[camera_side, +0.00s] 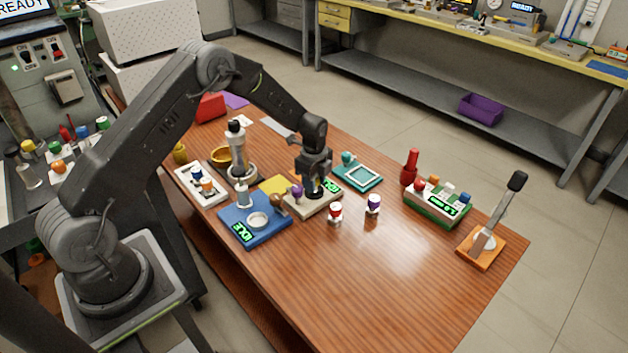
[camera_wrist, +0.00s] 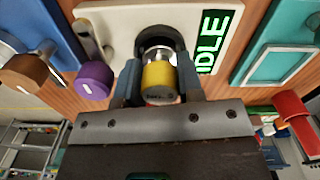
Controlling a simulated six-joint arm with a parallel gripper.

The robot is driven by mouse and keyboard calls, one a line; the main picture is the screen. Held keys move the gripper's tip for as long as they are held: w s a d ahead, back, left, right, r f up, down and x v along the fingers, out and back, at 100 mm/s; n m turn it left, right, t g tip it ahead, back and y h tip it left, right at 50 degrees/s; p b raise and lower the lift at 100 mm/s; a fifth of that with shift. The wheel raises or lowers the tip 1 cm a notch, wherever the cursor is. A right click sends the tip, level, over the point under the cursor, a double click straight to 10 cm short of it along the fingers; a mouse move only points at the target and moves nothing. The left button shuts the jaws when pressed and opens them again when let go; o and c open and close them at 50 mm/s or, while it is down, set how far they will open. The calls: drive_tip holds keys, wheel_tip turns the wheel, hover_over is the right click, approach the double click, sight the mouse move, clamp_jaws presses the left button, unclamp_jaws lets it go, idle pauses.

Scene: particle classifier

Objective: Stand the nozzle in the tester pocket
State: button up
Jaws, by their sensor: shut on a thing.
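The tester is a cream block with a black ring pocket and a green display reading IDLE; it shows in the side view (camera_side: 320,201) and fills the top of the wrist view (camera_wrist: 118,18). My gripper (camera_side: 314,187) is low over the tester's pocket in the side view. In the wrist view my gripper (camera_wrist: 160,80) is shut on the nozzle (camera_wrist: 157,82), a short silver piece with a yellow end. The nozzle's far end lies at the black ring (camera_wrist: 160,38); I cannot tell how deep it sits. The side view hides the nozzle behind my gripper.
A purple knob (camera_wrist: 94,80) is close beside my gripper. A blue device (camera_side: 262,232) with a brown knob stands left. A teal tray (camera_side: 372,184) lies behind right. Two small capped vials, red (camera_side: 335,213) and purple (camera_side: 373,204), stand in front. The table's front right is clear.

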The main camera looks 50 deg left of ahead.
drive_tip(key=o, duration=1)
drive_tip(key=shift+f, duration=0.1)
drive_tip(key=shift+c, duration=0.2)
drive_tip(key=s+d+r+n+t, duration=0.1)
drive_tip(key=s+d+r+n, duration=0.1)
drive_tip(key=r, duration=0.9)
drive_tip(key=s+d+r+n, duration=0.1)
drive_tip(key=s+r, duration=0.2)
drive_tip(key=r, duration=0.8)
drive_tip(key=s+d+r+n+t, duration=0.2)
drive_tip(key=s+d+r+n, duration=0.25)
drive_tip(key=s+r, duration=0.4)
drive_tip(key=s+d+n+t, duration=0.2)
drive_tip(key=s+n, duration=0.6)
drive_tip(key=s, duration=1)
drive_tip(key=shift+d+r+n+t, duration=0.35)
drive_tip(key=shift+d+r, duration=0.1)
drive_tip(key=shift+d, duration=0.35)
